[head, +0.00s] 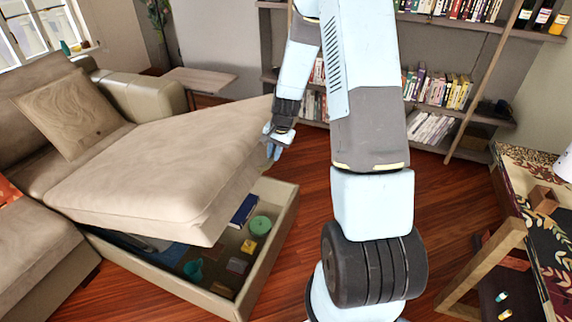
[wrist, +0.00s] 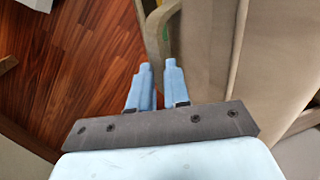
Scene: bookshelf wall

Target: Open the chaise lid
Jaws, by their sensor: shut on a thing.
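The beige chaise lid (head: 150,170) is raised and tilted in the head view, its right end higher than the storage box below. Its underside edge fills the right of the wrist view (wrist: 270,60). The open storage box (head: 262,245) shows under it. My gripper (head: 272,150) is at the lid's raised far right corner; the arm hides little of the lid. In the wrist view my gripper (wrist: 157,66) has its blue fingers close together beside the lid. It is shut on the lid, though the exact contact is hard to see.
Inside the box lie a dark blue book (head: 244,210), a green round item (head: 260,226) and several small things. A sofa with a pillow (head: 72,115) adjoins at left. A patterned table (head: 535,215) stands right. Bookshelves (head: 440,85) line the back. Wood floor (head: 455,200) is clear between.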

